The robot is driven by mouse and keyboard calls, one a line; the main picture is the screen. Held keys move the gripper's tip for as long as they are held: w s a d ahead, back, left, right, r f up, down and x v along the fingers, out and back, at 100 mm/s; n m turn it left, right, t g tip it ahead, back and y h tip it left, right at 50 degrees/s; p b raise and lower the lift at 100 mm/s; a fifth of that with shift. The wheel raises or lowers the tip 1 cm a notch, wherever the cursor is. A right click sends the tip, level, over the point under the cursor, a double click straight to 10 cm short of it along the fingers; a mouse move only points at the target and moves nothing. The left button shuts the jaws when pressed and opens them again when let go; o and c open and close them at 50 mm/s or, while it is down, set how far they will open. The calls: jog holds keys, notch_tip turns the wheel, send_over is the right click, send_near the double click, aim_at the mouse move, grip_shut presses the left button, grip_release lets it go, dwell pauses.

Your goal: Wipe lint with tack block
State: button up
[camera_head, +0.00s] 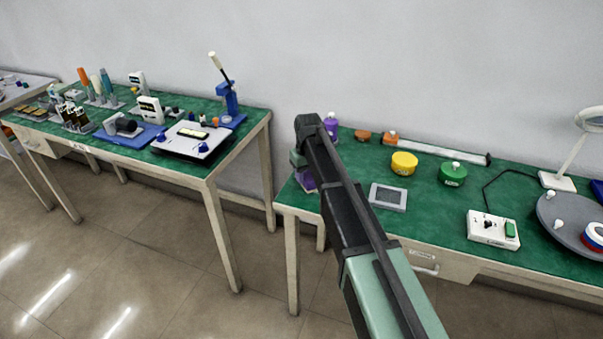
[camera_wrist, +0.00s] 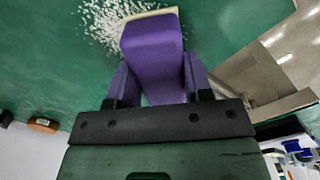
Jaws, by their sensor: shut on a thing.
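The purple tack block (camera_wrist: 152,45) is held in my gripper (camera_wrist: 155,75), with its pale yellowish end pointing to the top of the wrist view. White lint (camera_wrist: 103,24) lies scattered on the green mat (camera_wrist: 40,60), beside and beyond the end of the block. I cannot tell whether the block touches the mat. In the head view, my gripper (camera_head: 305,179) is at the left end of the right bench, and my arm hides the lint there.
The right bench (camera_head: 430,220) holds a grey framed pad (camera_head: 388,197), a yellow canister (camera_head: 404,163), a green canister (camera_head: 453,174) and a purple bottle (camera_head: 330,126) behind my arm. A white switch box (camera_head: 493,229) stands farther right. A gap separates the left bench (camera_head: 243,135).

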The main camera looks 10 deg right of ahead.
jog(key=shift+s+d, duration=0.4)
jog(key=shift+d, duration=0.3)
jog(key=shift+s+d, duration=0.35)
jog(key=shift+d, duration=0.35)
jog(key=shift+s+d, duration=0.4)
jog(key=shift+d, duration=0.3)
jog(key=shift+s+d, duration=0.4)
jog(key=shift+d, duration=0.45)
jog(key=shift+s+d, duration=0.4)
jog(key=shift+d, duration=0.45)
jog(key=shift+s+a+f, duration=0.15)
jog(key=shift+s+a, duration=0.05)
jog(key=shift+s, duration=0.2)
jog(key=shift+c, duration=0.8)
jog(key=shift+w+a, duration=0.4)
jog(key=shift+a, duration=0.35)
jog(key=shift+w+a, duration=0.4)
jog(key=shift+a, duration=0.3)
jog(key=shift+w+a, duration=0.55)
jog(key=shift+a, duration=0.6)
jog(key=shift+w+a, duration=0.6)
jog(key=shift+a, duration=0.55)
jog(key=shift+w+a, duration=0.55)
jog(key=shift+a, duration=0.6)
jog(key=shift+r, duration=0.2)
